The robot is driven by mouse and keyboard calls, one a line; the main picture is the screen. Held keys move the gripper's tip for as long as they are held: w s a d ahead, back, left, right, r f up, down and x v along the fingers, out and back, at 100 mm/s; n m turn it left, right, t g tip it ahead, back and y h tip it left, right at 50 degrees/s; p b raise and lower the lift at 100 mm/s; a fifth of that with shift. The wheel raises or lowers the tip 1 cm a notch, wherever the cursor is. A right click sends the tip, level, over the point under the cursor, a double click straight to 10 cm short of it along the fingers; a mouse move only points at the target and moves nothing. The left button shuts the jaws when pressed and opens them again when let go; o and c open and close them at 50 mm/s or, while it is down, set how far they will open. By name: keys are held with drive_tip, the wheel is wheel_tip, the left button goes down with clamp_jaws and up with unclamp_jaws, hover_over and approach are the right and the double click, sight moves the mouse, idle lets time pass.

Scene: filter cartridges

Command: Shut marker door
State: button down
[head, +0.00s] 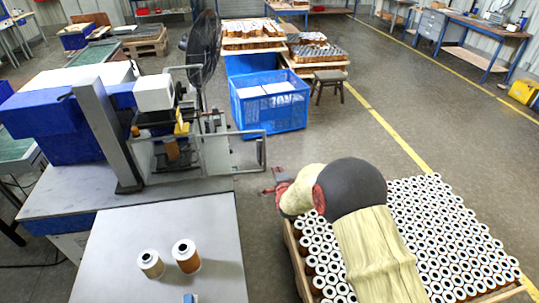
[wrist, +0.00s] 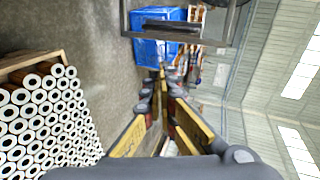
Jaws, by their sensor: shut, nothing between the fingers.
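The marker (head: 168,130) stands on the grey bench at left in the head view. Its door (head: 265,152), a thin grey metal frame, stands open and sticks out to the right. In the wrist view a dark metal frame that looks like the door (wrist: 180,41) crosses the top, beyond my fingertips. My gripper (head: 268,191) is just below and right of the door's outer end in the head view, apart from it in the picture. In the wrist view my gripper (wrist: 162,73) has its fingertips together, with nothing between them.
A crate of white-topped cartridges (head: 440,225) lies under my arm at right. Two cartridges (head: 186,256) stand on the front grey table (head: 115,255). A blue crate (head: 270,105) sits on the floor behind the door, and a black fan (head: 204,50) stands behind the marker.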

drive_tip(key=w+a+f, duration=0.2)
drive_tip(key=w, duration=0.4)
drive_tip(key=w+a+f+m, duration=0.1)
drive_tip(key=w+a+f, duration=0.1)
drive_tip(key=w, duration=0.5)
drive_tip(key=shift+w+f+t, duration=0.25)
drive_tip(key=shift+f+t, duration=0.05)
drive_tip(key=shift+f, duration=0.55)
drive_tip(key=shift+w+b, duration=0.1)
drive_tip(key=shift+b, duration=0.25)
